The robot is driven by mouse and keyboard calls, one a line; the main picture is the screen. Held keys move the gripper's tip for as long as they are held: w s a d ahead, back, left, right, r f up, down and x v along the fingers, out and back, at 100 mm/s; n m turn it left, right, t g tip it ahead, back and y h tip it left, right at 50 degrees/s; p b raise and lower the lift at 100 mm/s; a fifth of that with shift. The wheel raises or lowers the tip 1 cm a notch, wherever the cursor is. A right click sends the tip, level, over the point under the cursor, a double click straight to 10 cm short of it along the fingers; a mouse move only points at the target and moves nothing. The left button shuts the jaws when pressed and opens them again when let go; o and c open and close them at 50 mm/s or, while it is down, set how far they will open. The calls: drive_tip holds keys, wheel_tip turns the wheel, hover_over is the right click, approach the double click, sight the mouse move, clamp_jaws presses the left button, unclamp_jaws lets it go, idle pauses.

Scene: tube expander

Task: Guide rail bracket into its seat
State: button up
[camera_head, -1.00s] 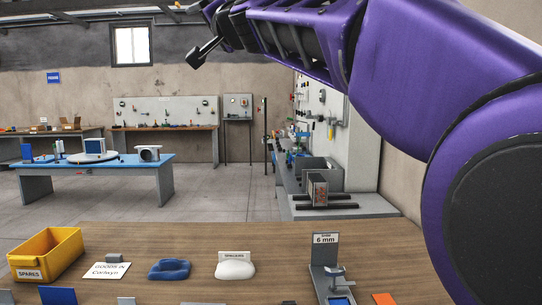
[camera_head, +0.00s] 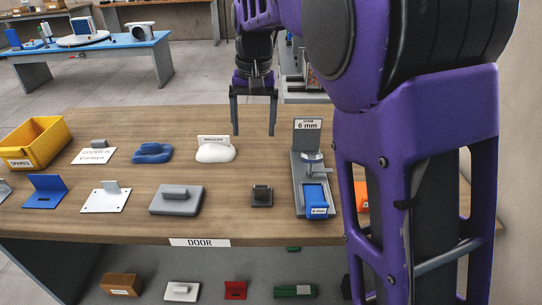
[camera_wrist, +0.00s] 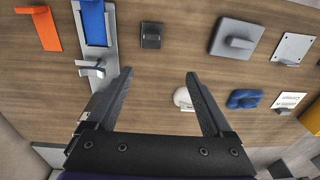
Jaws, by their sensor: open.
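My gripper (camera_head: 254,133) is open and empty. It hangs pointing down above the back of the table, right of the white lump. Its fingers also show in the wrist view (camera_wrist: 159,73), with bare wood between them. A grey fixture (camera_head: 299,170) with a "6 mm" sign and a clamp stands to its right, with a blue block (camera_head: 316,200) at its front end. Bracket-like parts on the table are a small dark block (camera_head: 262,196), a grey lugged block (camera_head: 175,199), a white plate (camera_head: 105,199) and a blue angled piece (camera_head: 45,192). I cannot tell which is the rail bracket.
A white lump (camera_head: 215,152) and a blue lump (camera_head: 152,153) lie at the back, beside a card with a grey piece (camera_head: 93,156). A yellow bin (camera_head: 34,140) is at left. An orange piece (camera_wrist: 37,30) lies beyond the fixture. A lower shelf holds more parts.

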drive_tip(key=d+f, duration=0.2)
drive_tip(key=b, duration=0.2)
hover_over(262, 187)
drive_tip(key=shift+g, duration=0.3)
wheel_tip(262, 187, down, 11)
drive_tip(key=shift+w+r, duration=0.1)
drive_tip(key=shift+r, duration=0.05)
drive_tip(key=shift+w+a+f+b, duration=0.1)
drive_tip(key=shift+f+b, duration=0.15)
drive_tip(key=shift+f, duration=0.7)
drive_tip(key=shift+w+d+f+b, duration=0.1)
drive_tip(key=shift+w+f+b, duration=0.1)
drive_tip(key=shift+f, duration=0.8)
drive_tip(key=shift+w+a+f+b, duration=0.1)
drive_tip(key=shift+f+b, duration=0.15)
drive_tip(key=shift+f, duration=0.7)
drive_tip(key=shift+c, duration=0.3)
clamp_jaws()
